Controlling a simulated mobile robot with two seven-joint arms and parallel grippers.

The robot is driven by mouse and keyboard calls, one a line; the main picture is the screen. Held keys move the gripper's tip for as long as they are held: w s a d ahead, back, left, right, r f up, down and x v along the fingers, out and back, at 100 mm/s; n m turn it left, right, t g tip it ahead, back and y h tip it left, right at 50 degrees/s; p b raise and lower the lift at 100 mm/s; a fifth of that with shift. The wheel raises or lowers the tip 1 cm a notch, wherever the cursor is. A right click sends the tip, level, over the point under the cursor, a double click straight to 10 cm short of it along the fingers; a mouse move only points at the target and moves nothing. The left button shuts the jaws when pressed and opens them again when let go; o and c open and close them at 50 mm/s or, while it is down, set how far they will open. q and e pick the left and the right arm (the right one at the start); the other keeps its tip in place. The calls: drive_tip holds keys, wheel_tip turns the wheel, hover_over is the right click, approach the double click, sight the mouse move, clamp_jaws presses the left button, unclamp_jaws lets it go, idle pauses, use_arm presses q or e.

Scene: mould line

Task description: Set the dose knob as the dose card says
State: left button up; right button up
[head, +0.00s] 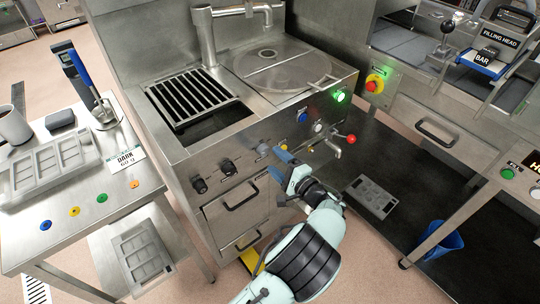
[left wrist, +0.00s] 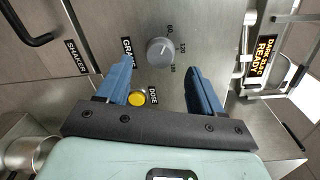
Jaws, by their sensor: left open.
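The grey dose knob (left wrist: 160,50) sits on the steel front panel, with number marks around it and the label GRAMS beside it. In the head view the grey knob (head: 263,149) is just left of my left gripper (head: 283,163). In the left wrist view my left gripper (left wrist: 163,68) is open, its blue fingers either side of the knob in the picture; contact is not visible. A yellow button (left wrist: 137,98) labelled DOSE is near the left finger. The dose card (head: 127,159) stands on the left table and reads DARK, with a smaller line that looks like 60 g. My right gripper is not in view.
Two black knobs (head: 228,167) are left of the grey knob. A blue button (head: 302,117), a lit green lamp (head: 340,96) and a red-balled lever (head: 350,139) with a tap are to the right. A display (left wrist: 262,57) reads DARK and READY. Drawer handles (head: 242,196) protrude below.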

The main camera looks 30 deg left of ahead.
use_arm(q)
drive_tip(key=v, duration=0.9)
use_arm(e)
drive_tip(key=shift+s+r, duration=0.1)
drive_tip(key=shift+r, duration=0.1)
